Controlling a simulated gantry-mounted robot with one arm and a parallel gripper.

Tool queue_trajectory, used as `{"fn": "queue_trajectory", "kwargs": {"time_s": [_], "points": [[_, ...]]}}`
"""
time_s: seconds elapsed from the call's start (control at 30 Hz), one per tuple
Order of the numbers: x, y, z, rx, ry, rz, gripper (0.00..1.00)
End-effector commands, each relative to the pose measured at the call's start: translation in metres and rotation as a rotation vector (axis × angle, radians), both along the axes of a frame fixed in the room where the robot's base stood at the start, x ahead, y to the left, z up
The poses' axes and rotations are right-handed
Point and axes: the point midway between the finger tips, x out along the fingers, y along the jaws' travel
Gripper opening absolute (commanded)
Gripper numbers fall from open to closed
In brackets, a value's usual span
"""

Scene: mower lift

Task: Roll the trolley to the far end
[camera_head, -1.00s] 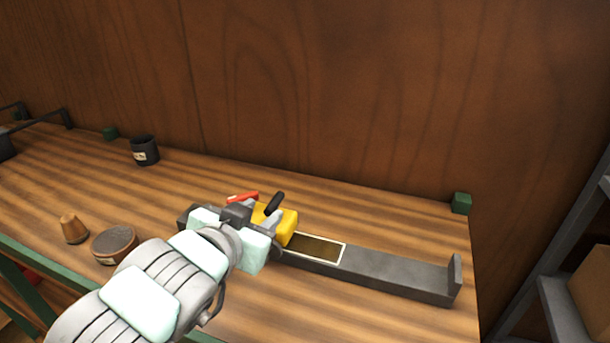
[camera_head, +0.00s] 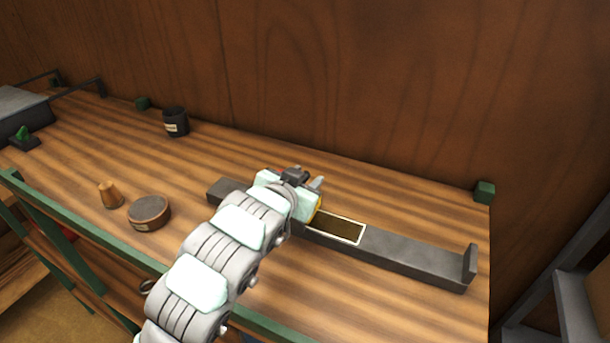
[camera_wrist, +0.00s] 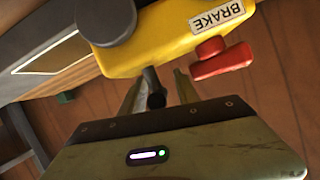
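The yellow trolley (camera_wrist: 165,35) carries a BRAKE label, a red lever (camera_wrist: 222,60), a dark round part and a short black handle (camera_wrist: 153,88). In the head view only a yellow sliver of the trolley (camera_head: 316,212) shows behind my gripper (camera_head: 308,182). The trolley sits on the left part of a dark grey rail (camera_head: 410,255), which has an upright end stop (camera_head: 470,264) at its right end. In the wrist view my gripper (camera_wrist: 160,78) has its fingers apart, with the black handle between them and gaps visible. Contact with the handle is not clear.
A pale-framed brown panel (camera_head: 336,228) lies on the rail just right of the trolley. The wooden bench (camera_head: 380,195) also bears a black cup (camera_head: 176,122), a round tin (camera_head: 149,212), a tan cone (camera_head: 110,195) and a green block (camera_head: 484,191). A wooden wall stands behind.

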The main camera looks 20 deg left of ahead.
Motion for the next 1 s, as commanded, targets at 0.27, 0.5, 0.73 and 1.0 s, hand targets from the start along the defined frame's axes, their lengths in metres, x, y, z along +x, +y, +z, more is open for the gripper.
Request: {"fn": "queue_trajectory", "kwargs": {"time_s": [0.27, 0.5, 0.73, 1.0], "points": [[0.0006, 0.0001, -0.0007, -0.001, 0.0, 0.0, 0.37], [0.0005, 0.0002, -0.0007, -0.001, 0.0, 0.0, 0.17], [0.0005, 0.0005, -0.0007, -0.002, 0.001, 0.001, 0.0], [0.0004, 0.0007, -0.0006, 0.0, 0.001, 0.001, 0.0]]}}
